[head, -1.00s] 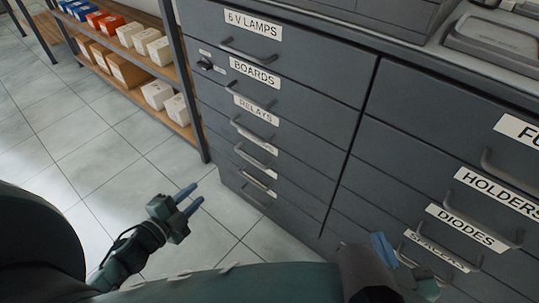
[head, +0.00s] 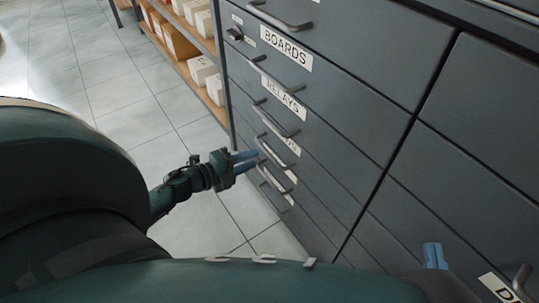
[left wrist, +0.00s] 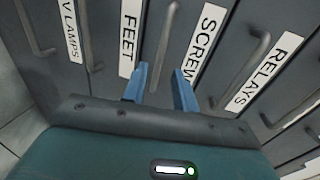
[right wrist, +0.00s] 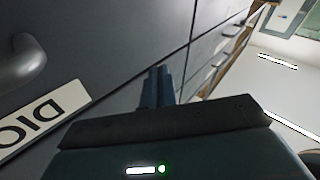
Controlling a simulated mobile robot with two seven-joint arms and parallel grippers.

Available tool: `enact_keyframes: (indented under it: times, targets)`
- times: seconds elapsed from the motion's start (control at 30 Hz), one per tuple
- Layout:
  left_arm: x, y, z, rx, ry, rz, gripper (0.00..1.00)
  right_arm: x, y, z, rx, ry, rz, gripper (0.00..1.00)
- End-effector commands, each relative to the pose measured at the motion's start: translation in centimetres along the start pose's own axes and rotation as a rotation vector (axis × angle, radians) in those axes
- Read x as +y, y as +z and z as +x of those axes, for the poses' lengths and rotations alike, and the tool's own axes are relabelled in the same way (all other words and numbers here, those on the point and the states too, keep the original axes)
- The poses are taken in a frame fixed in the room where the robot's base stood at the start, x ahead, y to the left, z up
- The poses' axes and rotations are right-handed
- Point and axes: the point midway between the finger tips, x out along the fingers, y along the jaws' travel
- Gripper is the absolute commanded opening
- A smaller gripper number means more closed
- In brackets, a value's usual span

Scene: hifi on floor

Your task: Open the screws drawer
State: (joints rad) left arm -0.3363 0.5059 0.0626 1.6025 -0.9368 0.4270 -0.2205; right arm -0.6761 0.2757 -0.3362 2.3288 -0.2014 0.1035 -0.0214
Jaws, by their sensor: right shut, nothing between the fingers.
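The screws drawer is in the dark grey cabinet's left column, below the relays drawer, and looks shut and flush. Its white label (left wrist: 205,45) shows in the left wrist view, the last letters covered by a finger. Its grey bar handle (left wrist: 163,38) lies beside the label. My left gripper (left wrist: 160,75) is open, its two blue fingers on either side of this handle in the picture; I cannot tell whether they touch it. In the head view my left gripper (head: 250,160) is at the cabinet front. My right gripper (head: 435,256) is shut and empty before the right column.
The relays handle (left wrist: 243,68) and the feet label (left wrist: 130,38) flank the screws handle closely. A shelf with boxes (head: 200,70) stands left of the cabinet. The tiled floor (head: 110,100) is clear. A label starting DIO (right wrist: 45,118) is close to my right gripper.

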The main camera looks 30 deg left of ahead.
Motion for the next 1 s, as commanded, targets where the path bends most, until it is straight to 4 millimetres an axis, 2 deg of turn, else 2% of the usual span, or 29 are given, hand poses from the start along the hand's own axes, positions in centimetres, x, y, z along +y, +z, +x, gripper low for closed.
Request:
enact_keyframes:
  times: [0.03,0.2,0.4,0.77,1.0]
  targets:
    - [0.1,0.0,1.3,0.001,-0.004,0.001,0.29,-0.1,0.2,0.0,0.004,0.0,0.006,0.0]
    - [0.1,0.0,4.4,0.0,-0.002,0.001,0.29,-0.1,0.2,0.2,0.013,0.0,0.023,0.0]
    - [0.1,0.0,6.5,0.0,-0.001,-0.002,0.29,-0.1,0.1,0.3,0.02,0.0,0.034,0.0]
    - [0.0,0.0,7.0,-0.001,0.0,-0.003,0.29,0.0,0.0,0.4,0.023,0.0,0.038,0.0]
    - [0.0,0.0,7.0,0.0,0.0,-0.003,0.1,-0.1,-0.1,0.4,0.023,0.0,0.039,0.0]
